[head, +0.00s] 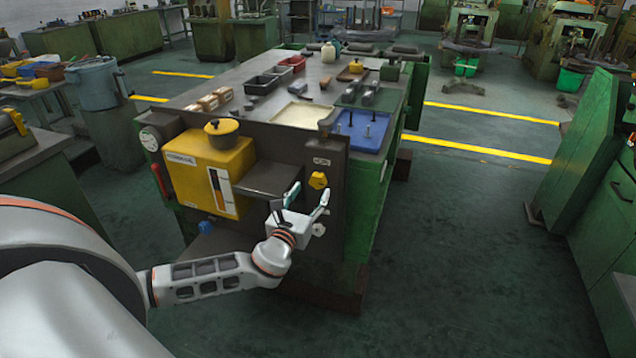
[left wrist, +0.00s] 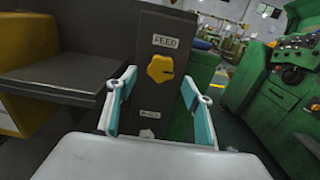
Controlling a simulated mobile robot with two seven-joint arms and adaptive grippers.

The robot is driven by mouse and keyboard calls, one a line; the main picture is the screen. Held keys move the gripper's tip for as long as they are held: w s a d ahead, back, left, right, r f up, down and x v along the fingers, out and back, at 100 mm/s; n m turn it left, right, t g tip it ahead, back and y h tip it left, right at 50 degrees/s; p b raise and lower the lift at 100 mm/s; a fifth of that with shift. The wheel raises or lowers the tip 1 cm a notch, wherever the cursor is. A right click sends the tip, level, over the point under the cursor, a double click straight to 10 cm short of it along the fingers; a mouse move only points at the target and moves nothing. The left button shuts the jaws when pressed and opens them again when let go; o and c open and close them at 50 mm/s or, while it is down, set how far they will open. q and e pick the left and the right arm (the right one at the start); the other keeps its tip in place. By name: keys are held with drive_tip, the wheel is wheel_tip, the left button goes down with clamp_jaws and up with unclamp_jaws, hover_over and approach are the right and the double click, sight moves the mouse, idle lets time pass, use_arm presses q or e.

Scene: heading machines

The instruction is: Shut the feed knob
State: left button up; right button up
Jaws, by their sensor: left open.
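The feed knob (head: 318,180) is a yellow lobed knob on a dark upright panel (head: 336,215), under a white label reading FEED. In the left wrist view the feed knob (left wrist: 160,69) shows between and beyond my fingers, with a dark mark on its right side. My left gripper (head: 307,200) is open and empty, just in front of the panel and a little below the knob in the head view. In the left wrist view my left gripper (left wrist: 160,105) has its teal-padded fingers spread to either side of the knob, apart from it. My right gripper is not in view.
A yellow box (head: 205,172) with a gauge strip and a dark shelf (head: 272,179) are left of the knob. A blue tray (head: 362,131) and a cream tray (head: 305,115) lie on the bench above. The floor (head: 460,240) to the right is clear.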

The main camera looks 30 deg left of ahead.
sight(317, 184)
use_arm(q)
drive_tip(key=x, duration=0.6)
drive_tip(key=shift+w+d, duration=0.1)
drive_tip(key=shift+w, duration=0.15)
drive_tip(key=c, duration=1.1)
